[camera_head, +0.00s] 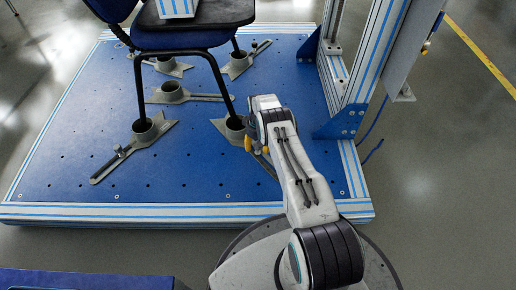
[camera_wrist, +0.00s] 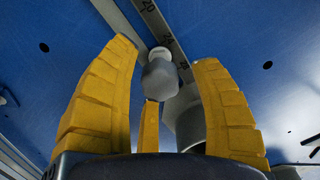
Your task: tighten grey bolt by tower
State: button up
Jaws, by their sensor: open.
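The grey bolt (camera_wrist: 160,78) shows in the wrist view with a rounded grey head, on the slotted arm of a grey clamp (camera_wrist: 188,122) marked with numbers. My gripper (camera_wrist: 163,58) is open, its three yellow fingers spread around the bolt with visible gaps at left and right. Whether the lower finger touches the bolt I cannot tell. In the head view my gripper (camera_head: 256,146) is low over the blue plate beside the clamp (camera_head: 233,127) nearest the tower (camera_head: 373,55). The bolt is hidden there behind my arm.
A chair (camera_head: 187,40) stands on the blue plate (camera_head: 190,160), its legs in grey clamp cups. Another clamp (camera_head: 135,145) with a bolt lies to the left. A blue bracket (camera_head: 340,122) braces the tower right of my arm. The plate's front is bare.

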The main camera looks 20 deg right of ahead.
jog(key=shift+n, duration=2.1)
jog(key=shift+o, duration=0.2)
grip_shut()
jog(key=shift+m, duration=2.1)
jog(key=shift+m, duration=2)
